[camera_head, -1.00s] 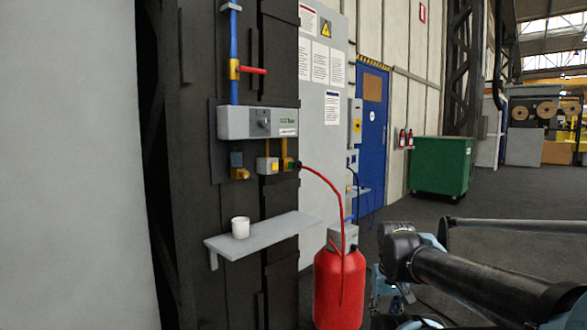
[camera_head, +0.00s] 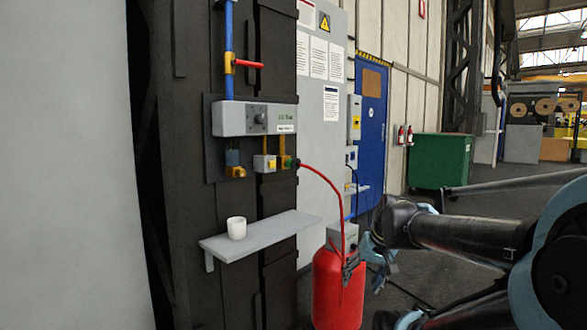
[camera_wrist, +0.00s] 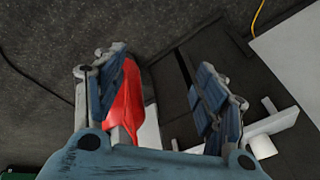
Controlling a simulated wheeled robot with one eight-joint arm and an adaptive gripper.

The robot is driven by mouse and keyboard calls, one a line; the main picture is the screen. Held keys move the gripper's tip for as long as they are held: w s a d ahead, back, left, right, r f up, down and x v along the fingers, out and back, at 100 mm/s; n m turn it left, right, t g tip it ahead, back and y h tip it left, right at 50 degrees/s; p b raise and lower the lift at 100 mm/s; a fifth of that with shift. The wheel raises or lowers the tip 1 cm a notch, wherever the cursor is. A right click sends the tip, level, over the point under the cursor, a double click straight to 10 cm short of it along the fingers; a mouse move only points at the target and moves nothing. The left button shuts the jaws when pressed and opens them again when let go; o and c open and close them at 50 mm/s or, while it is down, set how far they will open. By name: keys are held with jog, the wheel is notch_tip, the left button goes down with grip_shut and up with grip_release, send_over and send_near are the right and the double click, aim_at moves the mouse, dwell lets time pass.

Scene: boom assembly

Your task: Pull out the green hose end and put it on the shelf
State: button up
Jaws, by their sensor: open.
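The green hose end (camera_head: 288,162) is plugged in under the grey wall box, next to a yellow fitting. Its red hose (camera_head: 328,184) curves down to the red tank (camera_head: 328,292). The grey shelf (camera_head: 265,237) is on the dark column below the box, with a white cup (camera_head: 236,228) on its left part. My gripper (camera_head: 364,258) is beside the tank's upper right, low and right of the hose end. In the wrist view my gripper (camera_wrist: 158,82) has its fingers apart, with red (camera_wrist: 126,108), apparently the tank, behind the left finger. The hose end is not seen there.
The grey wall box (camera_head: 255,119) has yellow fittings beneath it. A red-handled valve (camera_head: 248,64) sits on the blue pipe above. A grey cabinet (camera_head: 322,95) stands behind the hose. The shelf's right part is clear. A green bin (camera_head: 440,160) stands farther back.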

jog(key=w+a+r+m+t+y, duration=0.1)
jog(key=w+a+r+y, duration=0.1)
jog(key=w+a+r, duration=0.4)
jog(key=w+a+r+m+t+y, duration=0.1)
jog(key=w+a+r+y, duration=0.1)
jog(key=w+r, duration=0.35)
jog(key=w+a+r+t+y, duration=0.1)
jog(key=w+a+r+y, duration=0.25)
jog(key=w, duration=0.55)
jog(key=m+t+y, duration=0.4)
jog(key=m+t, duration=0.1)
jog(key=m, duration=0.1)
send_near(300, 165)
jog(key=x, duration=0.4)
jog(key=shift+w+a+r, duration=0.1)
jog(key=shift+w+r, duration=0.05)
jog(key=shift+a, duration=0.1)
jog(key=shift+x, duration=4.45)
jog(key=c, duration=1.5)
jog(key=shift+v, duration=3.05)
